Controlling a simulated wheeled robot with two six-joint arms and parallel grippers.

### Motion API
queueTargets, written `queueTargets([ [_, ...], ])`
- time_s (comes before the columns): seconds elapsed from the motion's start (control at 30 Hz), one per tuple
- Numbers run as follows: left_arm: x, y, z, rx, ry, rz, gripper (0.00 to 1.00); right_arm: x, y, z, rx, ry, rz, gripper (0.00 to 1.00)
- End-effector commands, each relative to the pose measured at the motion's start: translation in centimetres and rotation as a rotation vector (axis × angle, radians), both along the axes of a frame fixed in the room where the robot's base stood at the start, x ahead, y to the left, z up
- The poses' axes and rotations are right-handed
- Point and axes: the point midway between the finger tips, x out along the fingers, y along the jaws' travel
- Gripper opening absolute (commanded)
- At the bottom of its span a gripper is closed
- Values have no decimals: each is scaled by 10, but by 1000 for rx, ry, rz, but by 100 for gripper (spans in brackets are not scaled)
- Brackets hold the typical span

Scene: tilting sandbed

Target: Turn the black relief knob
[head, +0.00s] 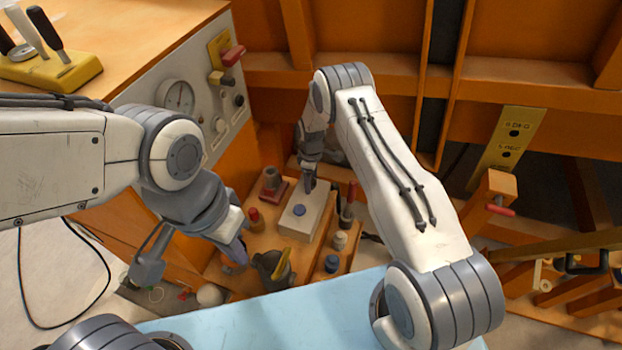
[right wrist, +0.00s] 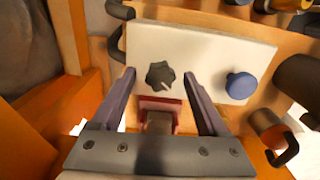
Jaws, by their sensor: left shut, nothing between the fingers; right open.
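In the head view my right gripper (head: 308,184) points down at the far end of the white plate (head: 298,228), and the knob is hidden there. My left gripper (head: 237,256) is shut and empty, low at the left of the wooden bench.
A blue knob (right wrist: 241,85) is on the same plate, right of the black one. A red-based block (head: 271,184), a red-topped piece (head: 254,216), a dark jug (head: 272,268) and a red-handled tool (head: 350,200) crowd around. A gauge panel (head: 205,112) stands behind left.

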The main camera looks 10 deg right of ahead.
Motion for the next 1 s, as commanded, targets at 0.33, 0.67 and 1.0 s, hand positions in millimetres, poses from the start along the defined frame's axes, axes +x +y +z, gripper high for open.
queueTargets([
  [0.33,0,0,0,0,0,0,0,0,0,0,0,0,0,4],
  [0.67,0,0,-25,0,0,0,0,1,-1,-5,-1,-2,-165,0],
  [1.0,0,0,-42,0,0,0,0,1,-1,0,0,-1,-430,0],
])
